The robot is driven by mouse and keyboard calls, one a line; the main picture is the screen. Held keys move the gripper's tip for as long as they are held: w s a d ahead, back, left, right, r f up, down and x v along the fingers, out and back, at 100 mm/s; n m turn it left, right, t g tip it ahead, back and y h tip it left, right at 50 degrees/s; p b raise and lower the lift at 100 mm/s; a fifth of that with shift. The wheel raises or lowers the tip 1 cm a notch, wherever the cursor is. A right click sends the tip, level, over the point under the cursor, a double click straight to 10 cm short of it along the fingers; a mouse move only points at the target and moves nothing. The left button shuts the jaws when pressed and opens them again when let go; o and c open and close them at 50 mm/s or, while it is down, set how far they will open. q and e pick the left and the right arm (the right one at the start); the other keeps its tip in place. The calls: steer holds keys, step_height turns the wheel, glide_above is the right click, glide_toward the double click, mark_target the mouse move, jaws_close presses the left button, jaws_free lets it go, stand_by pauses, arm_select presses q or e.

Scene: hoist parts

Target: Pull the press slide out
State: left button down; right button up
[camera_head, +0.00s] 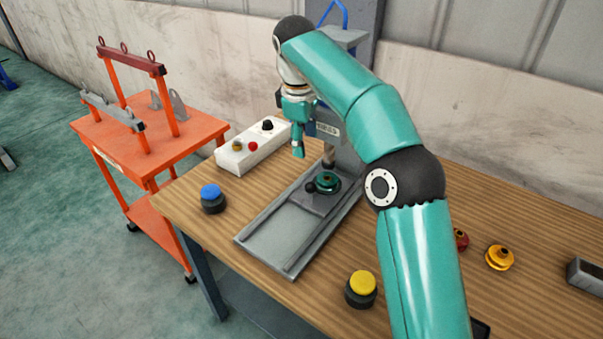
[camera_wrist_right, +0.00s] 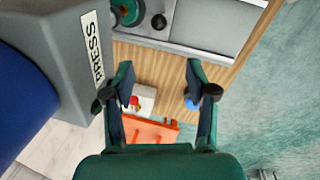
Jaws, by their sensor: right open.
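The press slide (camera_head: 313,203) is a grey plate at the inner end of its rail track (camera_head: 283,238), beneath the press (camera_head: 345,150). A dark green round part and a black knob (camera_head: 310,187) sit on it. In the right wrist view the green part (camera_wrist_right: 128,10) and the knob (camera_wrist_right: 158,21) show at the top edge, and the press (camera_wrist_right: 70,60) fills the left. My right gripper (camera_head: 299,150) is above the bench, left of the press and apart from the slide. Its fingers are spread and empty in the right wrist view (camera_wrist_right: 160,68). My left gripper is out of view.
A white control box (camera_head: 250,148) stands behind the track, left of the press. A blue button (camera_head: 212,196) and a yellow button (camera_head: 361,287) flank the track. Yellow (camera_head: 499,257) and red (camera_head: 460,239) parts lie right. An orange cart (camera_head: 140,140) stands left. The track's front is clear.

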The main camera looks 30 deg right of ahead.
mark_target(310, 184)
steer(key=d+f+b, duration=0.1)
steer(key=f, duration=0.4)
steer(key=w+f+b, duration=0.1)
steer(key=f, duration=0.4)
steer(key=d+f+b, duration=0.1)
steer(key=f, duration=0.4)
steer(key=shift+w+d, duration=0.25)
steer(key=shift+d, duration=0.1)
steer(key=shift+w+d+f, duration=0.1)
steer(key=shift+f, duration=0.6)
steer(key=shift+c, duration=0.3)
jaws_close()
